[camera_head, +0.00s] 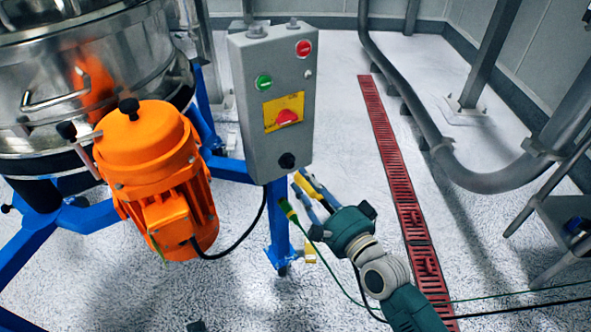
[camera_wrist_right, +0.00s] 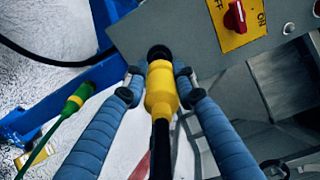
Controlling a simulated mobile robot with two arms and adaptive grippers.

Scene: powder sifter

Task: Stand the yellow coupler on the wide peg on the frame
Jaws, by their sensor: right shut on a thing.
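The yellow coupler (camera_wrist_right: 161,88) is between the blue fingers of my right gripper (camera_wrist_right: 157,80) in the wrist view, with a black cable running from its near end. In the head view my right gripper (camera_head: 308,196) is just below the grey control box, and the yellow coupler (camera_head: 312,184) shows between its fingers. The blue frame (camera_head: 279,225) stands below the box. I cannot clearly make out a wide peg.
A green and yellow connector (camera_wrist_right: 75,99) with a green cable is left of my fingers. The grey control box (camera_head: 262,100) carries buttons and a red switch. An orange motor (camera_head: 150,165) and steel sifter (camera_head: 90,60) stand left.

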